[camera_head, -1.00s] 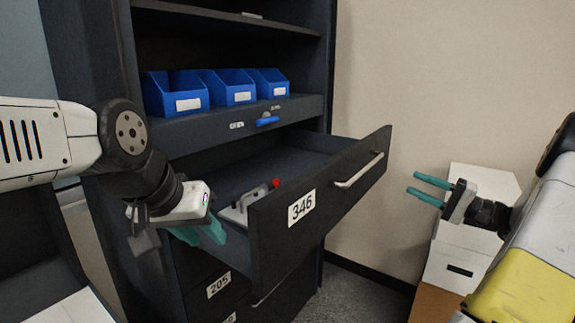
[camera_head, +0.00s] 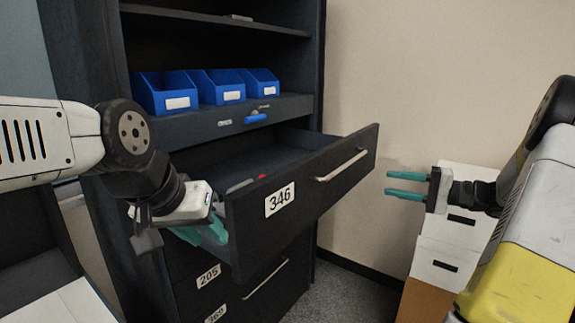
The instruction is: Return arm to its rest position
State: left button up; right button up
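My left gripper (camera_head: 205,232) is at the left end of the open drawer (camera_head: 318,205) labelled 346, beside or over its near corner. Its teal fingers are partly hidden, and I cannot tell whether they touch the drawer. My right gripper (camera_head: 406,185) is at the right, in the air in front of the wall. Its two teal fingers are apart with nothing between them. The drawer's metal handle (camera_head: 342,165) is left of the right gripper and apart from it. Inside the drawer, a light object with a red part (camera_head: 262,177) is mostly hidden by the drawer front.
Several blue bins (camera_head: 166,93) stand on the shelf above the drawer. Closed drawers (camera_head: 207,277) lie below it. White boxes (camera_head: 440,262) are stacked on a brown box by the wall, behind the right arm. Grey floor (camera_head: 345,297) shows between cabinet and boxes.

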jog(key=s+a+r+n+g+h, duration=0.1)
jog(key=s+a+g+h, duration=0.15)
jog(key=a, duration=0.25)
jog(key=s+a+n+g+h, duration=0.1)
jog(key=s+a+g, duration=0.15)
jog(key=a, duration=0.35)
jog(key=s+a+n+t+h, duration=0.3)
jog(key=s+h, duration=0.7)
jog(key=s, duration=0.9)
jog(key=shift+s+a+r+n, duration=0.15)
jog(key=shift+a+r+n, duration=0.25)
jog(key=shift+n, duration=0.3)
